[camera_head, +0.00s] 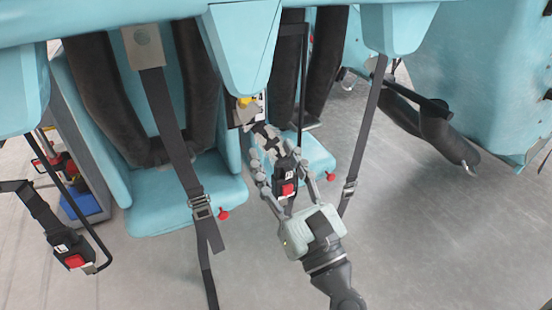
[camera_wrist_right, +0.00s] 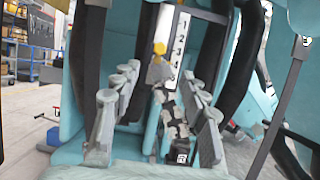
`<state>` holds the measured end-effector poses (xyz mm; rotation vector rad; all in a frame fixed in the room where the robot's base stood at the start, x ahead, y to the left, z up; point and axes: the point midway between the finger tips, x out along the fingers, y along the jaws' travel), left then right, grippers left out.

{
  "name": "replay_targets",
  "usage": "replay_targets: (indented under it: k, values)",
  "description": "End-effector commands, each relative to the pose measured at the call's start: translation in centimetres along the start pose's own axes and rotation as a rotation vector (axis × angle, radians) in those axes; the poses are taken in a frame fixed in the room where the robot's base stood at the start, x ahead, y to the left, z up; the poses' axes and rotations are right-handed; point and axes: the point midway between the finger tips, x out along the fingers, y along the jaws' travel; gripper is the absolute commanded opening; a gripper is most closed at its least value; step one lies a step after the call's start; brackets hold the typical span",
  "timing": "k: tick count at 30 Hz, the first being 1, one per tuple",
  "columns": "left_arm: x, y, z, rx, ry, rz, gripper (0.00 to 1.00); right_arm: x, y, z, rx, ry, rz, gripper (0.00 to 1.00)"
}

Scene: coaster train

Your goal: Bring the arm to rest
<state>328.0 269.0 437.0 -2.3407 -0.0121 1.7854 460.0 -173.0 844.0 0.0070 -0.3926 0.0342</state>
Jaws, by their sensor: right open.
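My right gripper (camera_head: 282,165) is open in front of a teal ride seat (camera_head: 312,158). A black buckle with a red button (camera_head: 288,189) shows between its spread fingers in the head view. In the right wrist view my gripper (camera_wrist_right: 152,88) has its fingers apart, with a dark strap (camera_wrist_right: 176,128) and the buckle's top (camera_wrist_right: 182,156) near the right-hand finger. I cannot tell whether the fingers touch the buckle. My left gripper is not in view.
Another teal seat (camera_head: 186,196) with black padded restraints stands to the left, a belt with a metal adjuster (camera_head: 201,208) hanging before it. A second red-button buckle (camera_head: 74,252) hangs far left. A numbered plate (camera_wrist_right: 178,40) is behind. Grey floor (camera_head: 430,240) is open at right.

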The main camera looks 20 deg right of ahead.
Motion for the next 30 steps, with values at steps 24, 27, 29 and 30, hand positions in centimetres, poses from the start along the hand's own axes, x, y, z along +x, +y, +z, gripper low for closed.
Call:
replay_targets:
  k: [24,27,29,30]
  values:
    - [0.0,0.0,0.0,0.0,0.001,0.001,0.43,-7.8,-14.3,-17.8,1.183,0.184,-0.866,0.44]
    - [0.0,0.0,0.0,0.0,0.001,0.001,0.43,-13.0,-15.4,-23.3,1.468,0.175,-1.194,0.44]
    - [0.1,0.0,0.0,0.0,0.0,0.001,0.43,-16.3,-15.1,-26.1,1.61,0.154,-1.398,0.44]
    - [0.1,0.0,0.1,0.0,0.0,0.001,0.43,-18.5,-14.7,-27.7,1.689,0.136,-1.532,0.44]
